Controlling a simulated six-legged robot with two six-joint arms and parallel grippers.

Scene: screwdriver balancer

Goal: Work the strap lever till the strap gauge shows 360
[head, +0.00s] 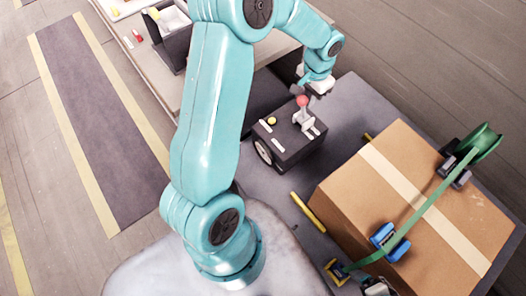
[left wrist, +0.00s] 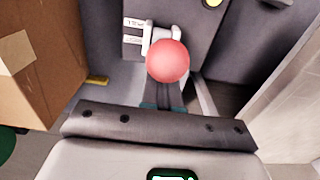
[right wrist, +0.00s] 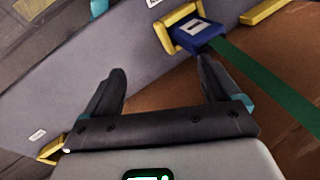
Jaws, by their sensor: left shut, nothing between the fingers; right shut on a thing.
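A red ball knob (head: 302,101) tops a pale lever on a dark box (head: 290,140) with a wheel and a yellow button. The knob also shows in the left wrist view (left wrist: 168,61), beside small labels too blurred to read. My left gripper (head: 314,88) is shut and empty, close to the knob. The knob hides its fingertips in the left wrist view, and I cannot tell if they touch. A green strap (head: 425,208) crosses a cardboard box. I can read no gauge value. My right gripper (right wrist: 162,82) has its fingers apart, with nothing visible between them.
The cardboard box (head: 350,190) takes up the right side of the grey platform. A blue buckle (head: 390,241) sits on the strap. A blue fitting (right wrist: 195,32) in a yellow bracket shows ahead of the right fingers. A table (head: 155,70) stands behind the left arm.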

